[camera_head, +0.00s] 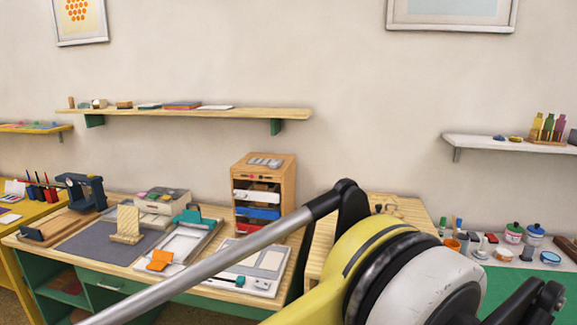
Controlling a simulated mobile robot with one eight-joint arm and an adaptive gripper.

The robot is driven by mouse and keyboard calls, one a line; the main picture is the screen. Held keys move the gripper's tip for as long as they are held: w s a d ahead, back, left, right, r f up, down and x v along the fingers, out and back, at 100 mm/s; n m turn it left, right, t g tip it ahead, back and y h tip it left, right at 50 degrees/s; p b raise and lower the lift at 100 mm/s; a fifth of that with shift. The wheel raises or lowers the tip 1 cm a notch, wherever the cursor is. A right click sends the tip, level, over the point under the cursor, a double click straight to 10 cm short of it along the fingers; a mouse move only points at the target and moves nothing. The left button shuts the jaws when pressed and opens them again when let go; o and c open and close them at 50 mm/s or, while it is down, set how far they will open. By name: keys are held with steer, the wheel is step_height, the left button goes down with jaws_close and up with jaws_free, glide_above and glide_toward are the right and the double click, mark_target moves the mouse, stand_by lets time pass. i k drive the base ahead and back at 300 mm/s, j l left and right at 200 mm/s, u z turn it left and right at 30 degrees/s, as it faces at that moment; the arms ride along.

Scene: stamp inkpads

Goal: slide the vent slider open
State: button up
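A flat white panel (271,261) lies near the right front of the wooden desk, partly behind my arm. A small teal knob (240,281) sits in a dark slot along its front part; this may be the vent slider, but I cannot tell for sure. A grey slatted piece (265,162) lies on top of the wooden drawer cabinet (276,168); it is too small to read. My yellow and white arm with a grey rod crosses the foreground at the lower right. No gripper fingers can be made out.
The desk (108,268) holds a grey mat (85,247), a white tray (153,262), an orange piece (159,261) and a wooden stand (128,222). A green-topped table (505,296) with cups and jars stands at right. Shelves hang on the wall (340,90).

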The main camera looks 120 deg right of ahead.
mark_target(273, 163)
steer(key=z, duration=3.95)
